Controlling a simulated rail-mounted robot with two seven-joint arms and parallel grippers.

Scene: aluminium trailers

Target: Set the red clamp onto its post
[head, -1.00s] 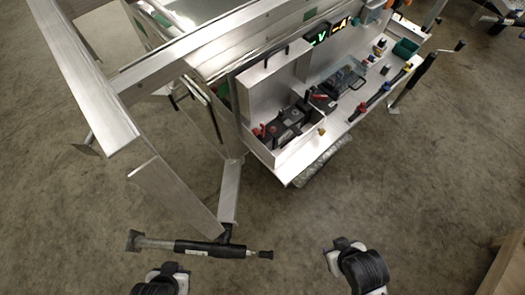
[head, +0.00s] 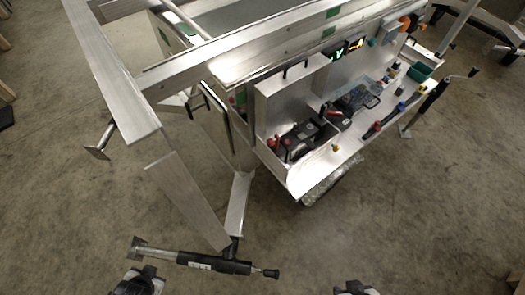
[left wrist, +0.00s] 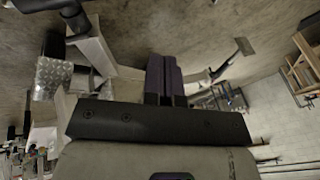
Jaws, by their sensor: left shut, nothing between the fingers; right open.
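A black battery (head: 304,138) sits in the open-fronted metal tray on the trailer side. A small red piece (head: 286,141) is at its left end and another red piece (head: 331,111) lies behind it to the right; I cannot tell which is the red clamp. The battery's posts are too small to make out. My right gripper (head: 355,288) is at the bottom edge, well below the tray, open and partly cut off. My left gripper (head: 137,283) is at the bottom left, apart from the tray; in the left wrist view its fingers (left wrist: 164,78) are shut and empty.
The aluminium trailer frame (head: 185,195) rises on the left. The shelf (head: 352,145) holds several small tools and a teal box (head: 418,72). Bare floor is clear at the lower right.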

